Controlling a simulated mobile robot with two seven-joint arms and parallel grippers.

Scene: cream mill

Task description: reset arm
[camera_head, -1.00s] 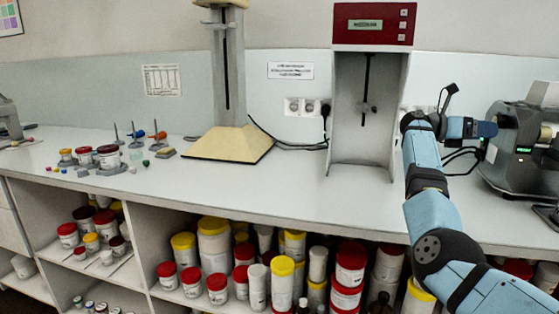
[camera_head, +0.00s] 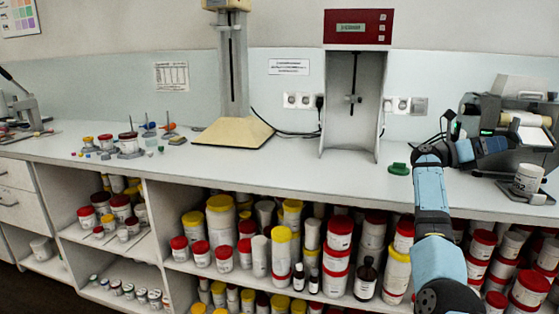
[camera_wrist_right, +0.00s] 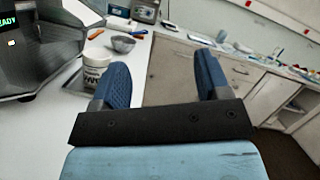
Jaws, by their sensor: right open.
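My right arm reaches up from the lower right of the head view, its blue links in front of the shelves. My right gripper (camera_head: 492,146) is above the counter (camera_head: 290,170), in front of the mill machine (camera_head: 525,120) at the right. In the right wrist view the two dark blue fingers (camera_wrist_right: 165,85) stand wide apart with nothing between them. The jar also shows in the right wrist view (camera_wrist_right: 96,70), left of the fingers. My left gripper is in neither view.
A green object (camera_head: 398,169) lies on the counter left of my right arm. A red-topped mixer (camera_head: 352,90) and a stand with a cream base (camera_head: 235,132) are further left. Jars fill the shelves below. In the right wrist view, a grey bowl (camera_wrist_right: 123,44) sits past the jar.

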